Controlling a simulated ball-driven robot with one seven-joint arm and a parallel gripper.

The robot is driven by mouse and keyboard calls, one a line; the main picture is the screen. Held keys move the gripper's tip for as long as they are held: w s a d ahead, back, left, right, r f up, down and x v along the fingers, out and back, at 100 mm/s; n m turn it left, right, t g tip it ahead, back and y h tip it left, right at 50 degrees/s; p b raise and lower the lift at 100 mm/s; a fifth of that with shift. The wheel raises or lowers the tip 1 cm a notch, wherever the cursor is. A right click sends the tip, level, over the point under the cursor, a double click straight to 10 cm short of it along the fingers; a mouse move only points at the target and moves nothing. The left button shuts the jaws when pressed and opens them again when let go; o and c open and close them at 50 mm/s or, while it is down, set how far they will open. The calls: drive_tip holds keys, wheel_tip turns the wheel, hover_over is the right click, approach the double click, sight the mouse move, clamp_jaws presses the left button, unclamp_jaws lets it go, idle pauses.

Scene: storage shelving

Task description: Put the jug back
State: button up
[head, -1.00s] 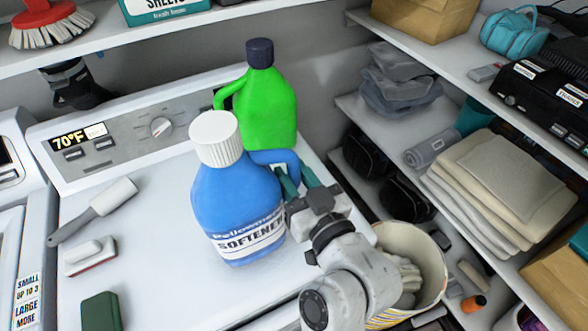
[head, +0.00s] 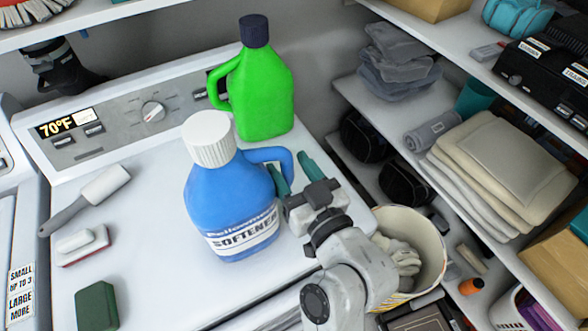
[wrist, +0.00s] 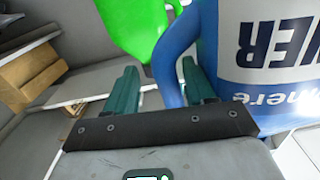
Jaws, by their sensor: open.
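A blue softener jug (head: 228,205) with a white cap stands upright on the white machine top. Its handle (head: 284,158) faces right, toward my gripper. A green jug (head: 262,98) with a dark cap stands upright behind it, near the control panel. My gripper (head: 292,171) is open, with its teal fingers spread at the blue jug's handle. In the wrist view the blue handle (wrist: 170,66) lies between the two fingers (wrist: 158,88), nearer the right one, and the jug body (wrist: 225,60) is to the right. The green jug (wrist: 140,25) shows beyond. Contact with the handle cannot be told.
A lint roller (head: 93,197), a brush (head: 84,245) and a green block (head: 97,306) lie at left on the machine top. A bin (head: 428,245) stands right of my arm. Shelves with folded towels (head: 500,170) fill the right side. The front middle of the top is clear.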

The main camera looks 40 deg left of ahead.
drive_tip(key=b+v, duration=0.3)
drive_tip(key=v, duration=0.9)
drive_tip(key=shift+b, duration=0.4)
drive_tip(key=d+f+m+h, duration=0.7)
drive_tip(key=d+f+h, duration=0.4)
drive_tip(key=d+f, duration=0.9)
drive_tip(key=s+d+f+m+g+h, duration=0.3)
drive_tip(key=s+d, duration=0.3)
drive_tip(key=d, duration=0.3)
drive_tip(key=s+d+f+m+g+h, duration=0.2)
drive_tip(key=s+d+f+m, duration=0.1)
drive_tip(key=s+d, duration=0.4)
drive_tip(key=shift+d+g+h, duration=0.4)
drive_tip(key=shift+d, duration=0.65)
drive_tip(key=shift+s, duration=0.1)
